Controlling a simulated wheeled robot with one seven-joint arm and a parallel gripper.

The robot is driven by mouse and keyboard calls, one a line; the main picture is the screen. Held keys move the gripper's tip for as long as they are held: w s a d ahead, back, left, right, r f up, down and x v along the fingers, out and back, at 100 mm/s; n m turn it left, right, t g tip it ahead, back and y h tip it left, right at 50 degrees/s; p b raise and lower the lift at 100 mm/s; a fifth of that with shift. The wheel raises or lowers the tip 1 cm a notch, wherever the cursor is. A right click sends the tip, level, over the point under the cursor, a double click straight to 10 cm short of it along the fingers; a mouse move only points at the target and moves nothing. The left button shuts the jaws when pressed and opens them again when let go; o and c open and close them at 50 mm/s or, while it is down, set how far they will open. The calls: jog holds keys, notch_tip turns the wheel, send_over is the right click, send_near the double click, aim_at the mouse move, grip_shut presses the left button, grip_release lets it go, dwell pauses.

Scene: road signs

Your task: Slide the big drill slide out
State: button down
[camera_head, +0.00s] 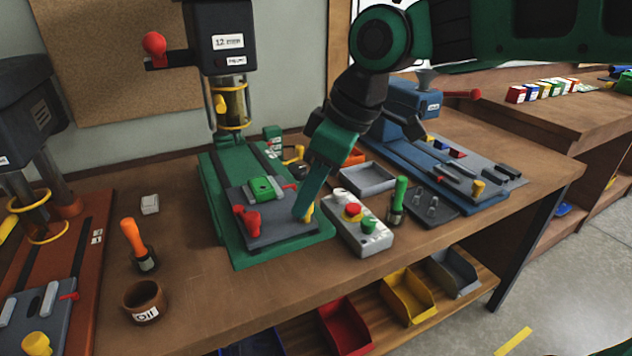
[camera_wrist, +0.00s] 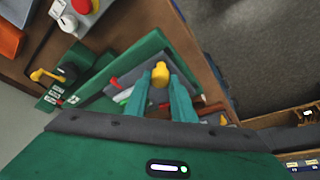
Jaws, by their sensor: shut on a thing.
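The big drill (camera_head: 221,45), marked 12 mm, stands on a green base (camera_head: 208,180) in the middle of the bench. Its slide, a grey plate (camera_head: 275,232), lies on the front of that base and carries a red knob (camera_head: 247,217), a green clamp (camera_head: 265,188) and a yellow knob (camera_head: 309,213). My gripper (camera_head: 304,212) reaches down to the plate's right side, its fingers partly hiding the yellow knob. In the wrist view, my gripper (camera_wrist: 161,82) is shut on the yellow knob (camera_wrist: 160,70), one green finger on each side; the grey plate (camera_wrist: 128,80) shows behind.
A grey control box (camera_head: 358,224) with a red button stands close right of the green base. A green-handled tool (camera_head: 399,200) stands beyond it. An orange-handled tool (camera_head: 136,240) and an oil pot (camera_head: 145,302) stand left. The bench front below the base is clear.

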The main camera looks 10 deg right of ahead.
jog(key=shift+s+d, duration=0.1)
jog(key=shift+d, duration=0.05)
jog(key=c, duration=1.5)
grip_release()
jog(key=v, duration=1)
jog(key=shift+d+r, duration=0.15)
jog(key=shift+r, duration=0.25)
jog(key=s+d+f+m+h, duration=0.1)
jog(key=d+f+m, duration=0.5)
jog(key=d, duration=0.4)
jog(key=d+f+m+h, duration=0.1)
jog(key=d+f+m, duration=0.4)
jog(key=d+f, duration=0.3)
jog(key=s+d+f+m, duration=0.2)
jog(key=s+d+f, duration=0.1)
jog(key=s+d, duration=0.1)
jog(key=s+d+f+m+g+h, duration=0.1)
jog(key=s+d+f+m, duration=0.2)
jog(key=s+d, duration=0.1)
jog(key=s+d+f+m+g, duration=0.1)
jog(key=s+d+f+m, duration=0.1)
jog(key=s+d, duration=0.3)
jog(key=shift+d+f+m+h, duration=0.1)
jog(key=shift+f+m+h, duration=0.3)
jog(key=shift+m, duration=0.1)
